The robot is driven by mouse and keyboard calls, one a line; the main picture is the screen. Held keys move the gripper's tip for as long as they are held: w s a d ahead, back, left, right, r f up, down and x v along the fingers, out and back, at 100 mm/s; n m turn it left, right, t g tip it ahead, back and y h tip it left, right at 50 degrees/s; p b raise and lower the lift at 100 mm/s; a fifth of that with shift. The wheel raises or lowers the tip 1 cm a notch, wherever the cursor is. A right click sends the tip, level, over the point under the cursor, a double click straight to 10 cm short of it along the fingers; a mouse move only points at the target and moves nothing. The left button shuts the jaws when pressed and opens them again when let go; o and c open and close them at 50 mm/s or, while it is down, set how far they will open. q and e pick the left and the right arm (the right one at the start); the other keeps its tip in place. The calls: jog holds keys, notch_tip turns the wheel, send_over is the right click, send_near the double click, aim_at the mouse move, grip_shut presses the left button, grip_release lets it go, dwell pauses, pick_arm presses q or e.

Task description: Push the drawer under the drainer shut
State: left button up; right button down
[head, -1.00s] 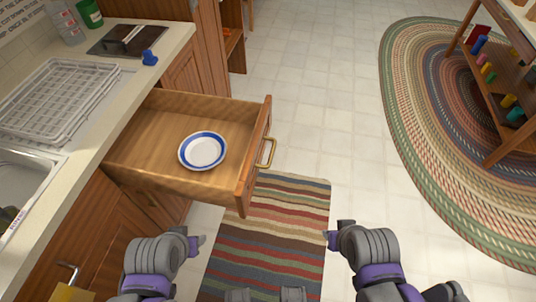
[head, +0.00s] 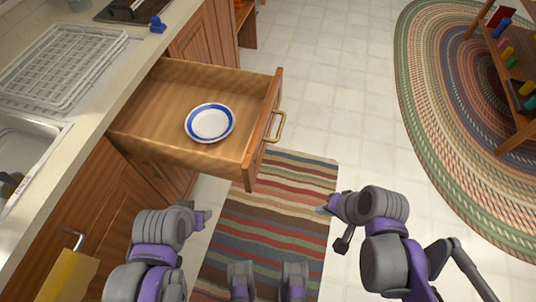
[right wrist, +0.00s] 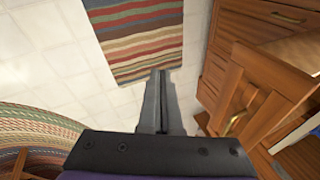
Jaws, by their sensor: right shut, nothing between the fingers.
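The wooden drawer (head: 150,118) stands pulled well out from the counter, below the white drainer (head: 62,65). Its front (head: 262,135) carries a brass handle (head: 276,127). A white plate with a blue rim (head: 210,123) lies inside. My right gripper (head: 342,244) is apart from the drawer, to the right of and nearer than its front. In the right wrist view its fingers (right wrist: 160,103) are together and empty above the floor, with the drawer handle (right wrist: 234,124) to their right.
A striped rug (head: 270,220) lies on the floor before the drawer. Open tiled floor (head: 350,110) stretches to the right, up to an oval braided rug (head: 425,100) with a wooden rack on it. A sink (head: 25,145) and a blue object (head: 157,24) are on the counter.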

jog(key=w+a+f+m+y+b, duration=0.35)
jog(key=w+m+y, duration=0.3)
jog(key=m, duration=0.25)
jog(key=m+t+y+b, duration=0.1)
jog(key=m+y+b, duration=0.3)
jog(key=m+y, duration=0.3)
send_near(257, 160)
jog(key=shift+n+y, duration=0.3)
jog(key=shift+y, duration=0.15)
jog(key=x, duration=0.2)
jog(key=b+x, duration=0.1)
jog(key=x, duration=0.1)
jog(key=f+x, duration=0.1)
jog(key=x, duration=0.1)
jog(key=shift+w+a+f+b, duration=0.1)
jog(key=shift+w+a+b, duration=0.1)
jog(key=shift+a+b, duration=0.15)
pick_arm(q)
notch_tip(257, 160, down, 12)
jog(key=shift+w, duration=0.4)
pick_arm(e)
jog(key=x, duration=4.3)
jog(key=shift+w+d, duration=0.1)
jog(key=shift+w, duration=0.2)
pick_arm(q)
jog(key=shift+d+f, duration=0.15)
jog(key=shift+f, duration=0.1)
pick_arm(e)
jog(key=shift+r, duration=0.35)
